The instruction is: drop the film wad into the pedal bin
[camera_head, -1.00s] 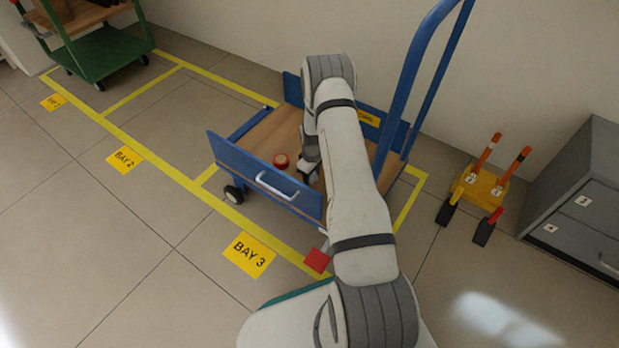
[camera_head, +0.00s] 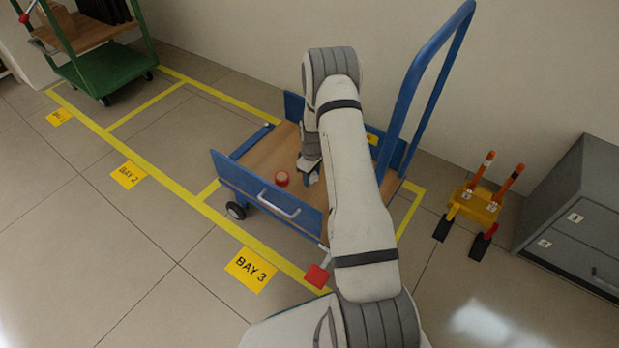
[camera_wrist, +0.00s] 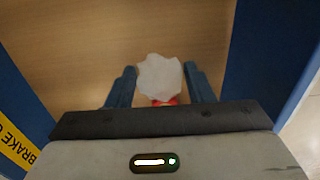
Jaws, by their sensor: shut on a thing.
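The film wad (camera_wrist: 160,76) is a crumpled white lump in the wrist view. My gripper (camera_wrist: 160,88) is shut on it, with one dark blue finger on each side. In the head view my gripper (camera_head: 311,172) is over the wooden deck of the blue trolley, and the wad cannot be made out there. A small red patch shows just below the wad in the wrist view; I cannot tell what it belongs to. No pedal bin can be made out in either view.
The blue trolley (camera_head: 262,196) has raised sides and a tall handle. A red roll (camera_head: 282,179) is on its deck. A green cart (camera_head: 100,72) stands at upper left, an orange-yellow stand (camera_head: 474,207) and grey cabinet (camera_head: 572,222) at right. Left floor is clear.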

